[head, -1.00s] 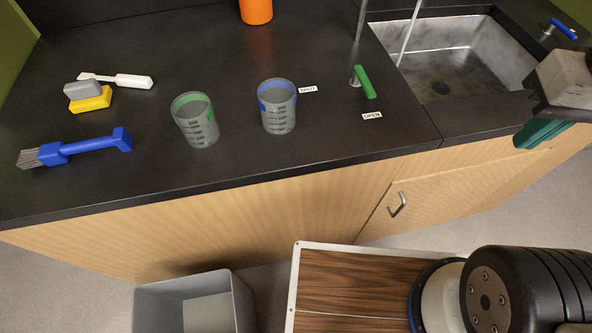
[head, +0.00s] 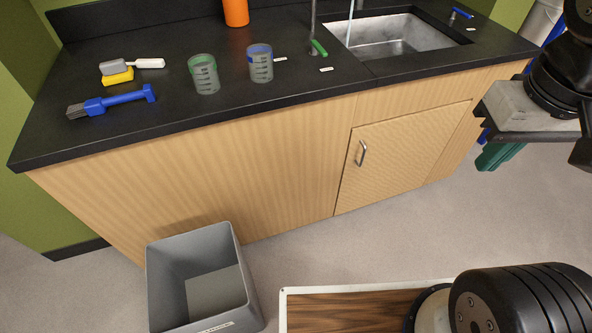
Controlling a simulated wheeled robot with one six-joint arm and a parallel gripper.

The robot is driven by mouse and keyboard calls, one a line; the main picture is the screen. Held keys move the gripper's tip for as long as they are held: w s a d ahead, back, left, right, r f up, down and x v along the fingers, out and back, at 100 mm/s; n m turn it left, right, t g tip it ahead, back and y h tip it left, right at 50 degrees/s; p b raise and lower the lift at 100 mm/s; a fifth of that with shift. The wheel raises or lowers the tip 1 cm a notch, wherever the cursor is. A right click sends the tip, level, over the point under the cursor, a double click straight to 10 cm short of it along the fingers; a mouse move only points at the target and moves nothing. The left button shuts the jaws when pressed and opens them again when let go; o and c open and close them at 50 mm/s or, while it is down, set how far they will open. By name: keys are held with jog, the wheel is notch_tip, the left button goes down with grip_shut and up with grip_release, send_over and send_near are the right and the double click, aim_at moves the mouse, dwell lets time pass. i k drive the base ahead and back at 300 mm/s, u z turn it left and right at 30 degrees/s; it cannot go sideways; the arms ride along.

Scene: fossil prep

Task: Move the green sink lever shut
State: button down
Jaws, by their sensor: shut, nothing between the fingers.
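The green sink lever (head: 319,48) stands on the black counter just left of the sink. Its handle points toward the front, toward the small label (head: 326,69) that reads OPEN in the earlier view. The other label, SHUT (head: 280,59), lies to the lever's left. A pale stream of water (head: 350,12) shows above the sink (head: 390,36). My gripper (head: 498,157), with green fingers, is at the right, in front of the cabinet and well apart from the lever. It is shut and empty.
Green-banded (head: 204,74) and blue-banded (head: 260,64) beakers stand left of the lever. A blue brush (head: 112,101), a yellow block (head: 117,77) and an orange bottle (head: 236,12) are further left. A blue lever (head: 462,13) is beyond the sink. A grey bin (head: 165,285) stands on the floor.

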aim_at(316, 47)
jog(key=z, duration=0.4)
jog(key=i, duration=0.6)
jog(key=u, duration=0.4)
jog(key=k, duration=0.65)
jog(key=z, duration=0.3)
jog(key=i, duration=1.3)
jog(key=u, duration=0.35)
